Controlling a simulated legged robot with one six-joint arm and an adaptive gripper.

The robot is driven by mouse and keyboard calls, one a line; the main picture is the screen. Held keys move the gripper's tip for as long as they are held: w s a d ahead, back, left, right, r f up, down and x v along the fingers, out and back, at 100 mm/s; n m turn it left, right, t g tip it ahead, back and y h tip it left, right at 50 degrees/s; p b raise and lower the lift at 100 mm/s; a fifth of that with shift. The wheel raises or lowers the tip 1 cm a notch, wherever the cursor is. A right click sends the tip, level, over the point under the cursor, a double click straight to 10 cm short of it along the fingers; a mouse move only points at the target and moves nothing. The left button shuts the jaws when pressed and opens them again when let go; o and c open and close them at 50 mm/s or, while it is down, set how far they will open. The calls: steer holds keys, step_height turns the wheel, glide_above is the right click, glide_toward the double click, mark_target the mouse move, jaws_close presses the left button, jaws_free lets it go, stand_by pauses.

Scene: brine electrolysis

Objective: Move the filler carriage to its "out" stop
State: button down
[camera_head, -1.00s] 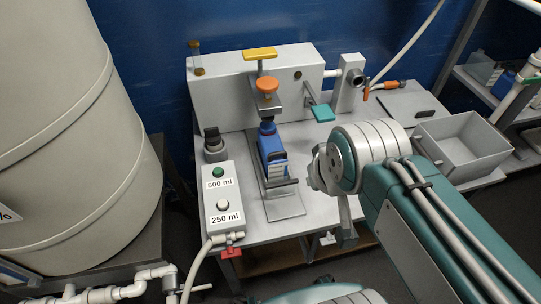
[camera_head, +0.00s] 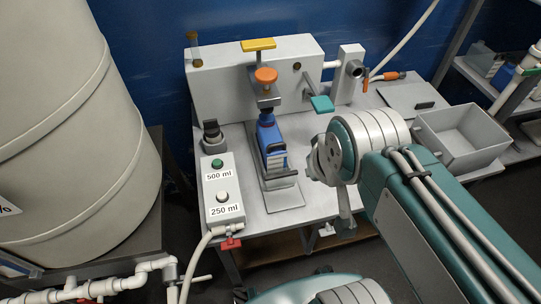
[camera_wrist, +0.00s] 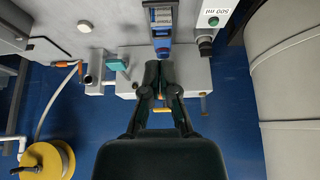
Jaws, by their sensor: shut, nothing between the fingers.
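The filler is a grey block (camera_head: 225,85) at the back of the bench, with a yellow handle (camera_head: 258,45) on top and an orange knob (camera_head: 265,76) on its head. A blue bottle (camera_head: 268,133) with a striped label stands below the head. What looks like the carriage, a grey holder (camera_head: 281,181) on a flat slide plate (camera_head: 276,200), is at its front. No "out" mark is legible. In the wrist view my gripper (camera_wrist: 161,68) is shut and empty. Its fingertips appear just below the bottle (camera_wrist: 162,42); contact cannot be judged.
A button box (camera_head: 221,195) with "500 ml" and "250 ml" labels stands left of the slide plate. A teal lever (camera_head: 321,104) and grey pipe fitting (camera_head: 350,73) are to the right. A grey bin (camera_head: 462,140) stands beyond my arm. A large drum (camera_head: 70,140) fills the left.

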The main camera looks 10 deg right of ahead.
steer(key=c, duration=1.3)
jaws_free()
steer(key=shift+c, duration=0.2)
steer(key=o, duration=0.5)
steer(key=shift+o, duration=0.8)
steer(key=shift+w+f, duration=0.1)
steer(key=shift+w, duration=0.2)
steer(key=n+g, duration=0.6)
steer(key=n, duration=1.2)
glide_above(281, 174)
step_height(281, 174, down, 19)
steer(key=shift+s+r, duration=0.15)
steer(key=shift+f, duration=0.4)
step_height(281, 174, down, 11)
steer(key=shift+r, duration=0.2)
jaws_close()
